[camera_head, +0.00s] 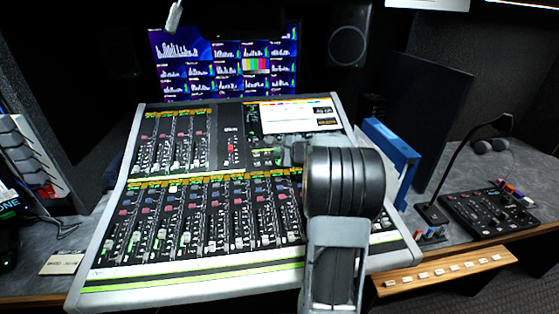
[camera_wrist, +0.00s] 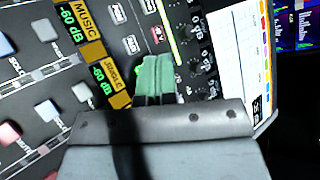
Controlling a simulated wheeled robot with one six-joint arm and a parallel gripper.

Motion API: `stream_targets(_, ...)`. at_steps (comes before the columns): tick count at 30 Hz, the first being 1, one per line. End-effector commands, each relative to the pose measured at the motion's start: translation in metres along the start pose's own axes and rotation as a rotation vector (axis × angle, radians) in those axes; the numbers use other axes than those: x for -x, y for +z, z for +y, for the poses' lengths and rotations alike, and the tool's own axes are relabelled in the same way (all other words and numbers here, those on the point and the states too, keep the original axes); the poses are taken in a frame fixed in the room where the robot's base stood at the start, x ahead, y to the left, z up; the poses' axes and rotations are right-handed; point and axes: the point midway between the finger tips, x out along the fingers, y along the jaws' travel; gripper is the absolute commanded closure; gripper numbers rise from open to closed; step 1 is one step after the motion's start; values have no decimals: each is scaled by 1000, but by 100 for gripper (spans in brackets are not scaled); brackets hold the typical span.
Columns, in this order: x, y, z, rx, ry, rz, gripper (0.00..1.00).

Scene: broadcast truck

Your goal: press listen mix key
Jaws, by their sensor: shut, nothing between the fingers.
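A large mixing console (camera_head: 190,262) fills the middle of the head view, with faders, coloured keys and a small screen. My gripper is shut and empty; its green fingertips (camera_wrist: 155,76) show in the wrist view, over or close above the panel beside the yellow "JINGLE" label (camera_wrist: 118,100). Small white-framed keys (camera_wrist: 132,45) and a red-marked key (camera_wrist: 158,35) lie just beyond the fingertips. Their lettering is too small to read, so I cannot tell which is the listen mix key. The gripper body hides the panel below it. Contact cannot be told.
Square keys, grey (camera_wrist: 47,112) and pink (camera_wrist: 9,133), lie left of the fingers. A row of knobs (camera_wrist: 195,28) and the white console screen (camera_wrist: 243,50) are to the right.

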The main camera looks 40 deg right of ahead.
Motion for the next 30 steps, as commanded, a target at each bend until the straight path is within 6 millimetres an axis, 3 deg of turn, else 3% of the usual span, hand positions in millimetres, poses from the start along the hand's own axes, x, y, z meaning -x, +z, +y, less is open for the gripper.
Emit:
stream_targets(8, 16, 12, -12, 0, -1, 0, 100)
stream_targets(30, 16, 12, -12, -1, -1, 0, 100)
